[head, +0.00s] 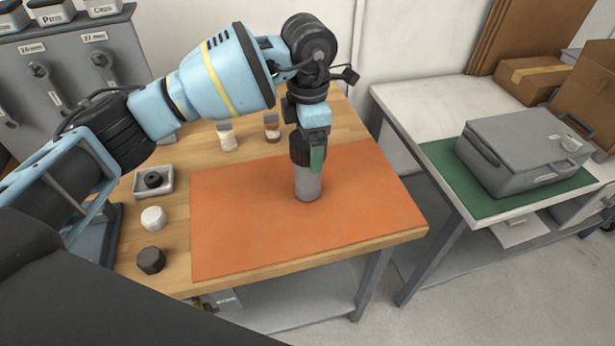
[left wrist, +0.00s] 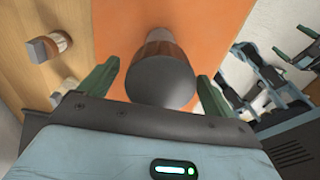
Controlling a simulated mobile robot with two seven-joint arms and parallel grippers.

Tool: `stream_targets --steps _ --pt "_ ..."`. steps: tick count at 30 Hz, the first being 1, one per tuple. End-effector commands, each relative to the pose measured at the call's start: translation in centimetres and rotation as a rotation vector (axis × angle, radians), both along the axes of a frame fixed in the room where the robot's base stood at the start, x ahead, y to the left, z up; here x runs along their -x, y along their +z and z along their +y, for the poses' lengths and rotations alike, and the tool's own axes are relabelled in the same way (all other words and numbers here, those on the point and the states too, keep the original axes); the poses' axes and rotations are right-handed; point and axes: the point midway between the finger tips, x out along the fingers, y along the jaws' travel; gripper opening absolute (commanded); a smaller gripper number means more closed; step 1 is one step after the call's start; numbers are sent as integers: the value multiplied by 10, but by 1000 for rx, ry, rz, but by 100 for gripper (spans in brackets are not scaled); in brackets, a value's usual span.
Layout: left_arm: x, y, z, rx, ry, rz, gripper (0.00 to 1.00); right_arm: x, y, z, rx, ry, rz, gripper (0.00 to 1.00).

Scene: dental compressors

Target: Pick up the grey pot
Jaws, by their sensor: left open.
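The grey pot (head: 308,184) stands upright on the orange mat (head: 240,225) on the wooden table. In the left wrist view its round dark grey end (left wrist: 160,82) faces the camera, with a brownish band behind it. My left gripper (head: 311,160) is above and around the top of the pot in the head view. In the left wrist view its two green fingers (left wrist: 158,92) are apart on either side of the pot, with gaps visible. The gripper hides the pot's top in the head view.
Two small jars (head: 227,136) (head: 272,127) stand behind the mat. Left of it are a tray with a black piece (head: 153,180), a white knob (head: 154,218) and a dark knob (head: 151,260). A grey case (head: 525,150) lies on a green mat on the right table.

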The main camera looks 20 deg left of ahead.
Motion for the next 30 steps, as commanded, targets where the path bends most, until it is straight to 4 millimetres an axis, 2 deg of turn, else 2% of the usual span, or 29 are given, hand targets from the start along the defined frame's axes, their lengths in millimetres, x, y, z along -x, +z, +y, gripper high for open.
stream_targets --steps 3,10,27,30 --pt "0 -9 0 -2 0 1 90 -1 1 0 -1 0 -3 90" --pt "0 -10 0 -2 0 1 90 0 0 0 0 0 0 90" --pt "0 -9 0 0 0 0 16 5 -3 0 2 0 12 90" --pt "0 -9 0 0 0 0 16 5 -3 0 2 0 13 90"
